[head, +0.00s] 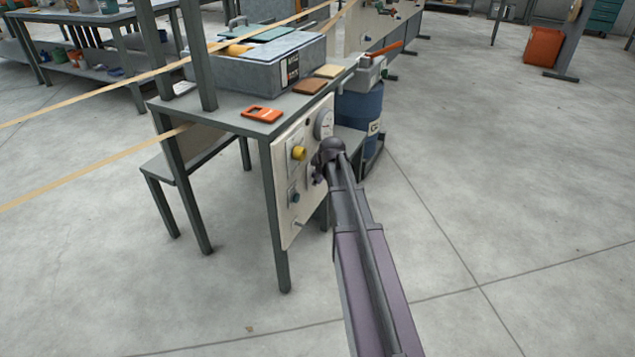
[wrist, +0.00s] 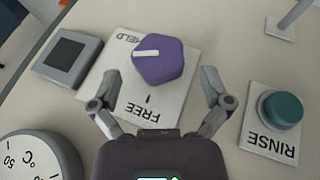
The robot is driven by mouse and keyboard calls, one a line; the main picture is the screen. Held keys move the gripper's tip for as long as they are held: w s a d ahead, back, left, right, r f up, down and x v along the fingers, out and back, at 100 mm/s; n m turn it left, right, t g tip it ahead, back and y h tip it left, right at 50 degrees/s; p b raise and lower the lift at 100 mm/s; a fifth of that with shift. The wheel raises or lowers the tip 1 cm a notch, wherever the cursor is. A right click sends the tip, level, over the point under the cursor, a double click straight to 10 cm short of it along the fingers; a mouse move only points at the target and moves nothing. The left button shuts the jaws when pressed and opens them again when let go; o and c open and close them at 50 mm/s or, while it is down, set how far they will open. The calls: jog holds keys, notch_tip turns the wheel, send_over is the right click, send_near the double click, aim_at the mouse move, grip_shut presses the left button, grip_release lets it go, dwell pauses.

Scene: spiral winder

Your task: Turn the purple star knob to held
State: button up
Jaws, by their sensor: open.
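The purple star knob (wrist: 170,66) sits on a white label plate (wrist: 125,105) in the wrist view. Its white pointer bar lies on its left half, pointing left. The plate reads upside down: FREE is below the knob beside a short tick, and HELD is at the upper left, partly covered by the knob. My gripper (wrist: 160,76) is open, one finger on each side of the knob, with visible gaps to it. Whether the fingertips reach the knob's depth I cannot tell. In the head view my gripper (head: 322,163) is at the panel and hides the knob.
On the panel (head: 290,225) around the knob are a teal RINSE button (wrist: 282,109), a dark square switch (wrist: 67,54), a temperature gauge (wrist: 30,160) and a metal lever (wrist: 290,18). A yellow knob (head: 298,153) is left of my gripper.

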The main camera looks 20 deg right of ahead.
jog(key=shift+b+x, duration=0.65)
jog(key=shift+x, duration=0.45)
jog(key=c, duration=1.1)
jog(key=shift+a, duration=0.2)
jog(key=shift+c, duration=0.3)
jog(key=shift+d, duration=0.1)
